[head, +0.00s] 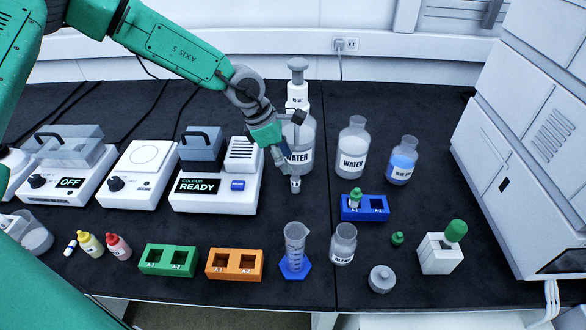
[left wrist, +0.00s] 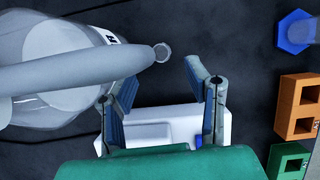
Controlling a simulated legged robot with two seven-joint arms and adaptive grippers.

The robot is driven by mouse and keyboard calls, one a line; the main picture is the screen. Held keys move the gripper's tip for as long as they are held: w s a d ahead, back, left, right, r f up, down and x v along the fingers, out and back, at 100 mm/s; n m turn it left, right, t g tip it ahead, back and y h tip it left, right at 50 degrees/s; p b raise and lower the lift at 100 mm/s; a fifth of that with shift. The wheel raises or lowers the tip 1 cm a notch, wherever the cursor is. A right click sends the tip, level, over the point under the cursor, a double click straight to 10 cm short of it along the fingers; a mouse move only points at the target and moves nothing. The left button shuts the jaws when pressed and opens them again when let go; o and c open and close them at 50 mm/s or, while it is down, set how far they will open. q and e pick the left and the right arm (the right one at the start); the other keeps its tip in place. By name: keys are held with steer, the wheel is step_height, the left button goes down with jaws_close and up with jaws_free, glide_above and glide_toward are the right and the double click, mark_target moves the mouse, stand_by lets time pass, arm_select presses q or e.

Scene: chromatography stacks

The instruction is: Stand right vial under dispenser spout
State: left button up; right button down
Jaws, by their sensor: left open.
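A small open vial (head: 295,185) with a white label stands upright on the black bench in front of the large water bottle (head: 305,135). This bottle carries the pump dispenser (head: 298,72). In the left wrist view the dispenser's grey spout (left wrist: 90,68) reaches across to a small ring, which looks like the vial's mouth (left wrist: 162,52). My left gripper (head: 289,160) is open just above and around the vial's top; its fingers (left wrist: 161,78) are apart with a gap between them. The blue rack (head: 364,214) holds a green-capped vial (head: 355,197) in its left slot; its right slot is empty.
The READY device (head: 215,200) stands close left of the vial. A blue-footed cylinder (head: 295,250), an orange rack (head: 234,277) and a green rack (head: 167,274) stand nearer the front. A loose green cap (head: 397,239) lies right. Bench right of the vial is clear up to the blue rack.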

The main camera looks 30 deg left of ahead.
arm_select(q)
steer(key=v, duration=0.6)
steer(key=shift+p, duration=0.3)
steer(key=shift+a+r, duration=0.1)
steer(key=shift+r, duration=0.1)
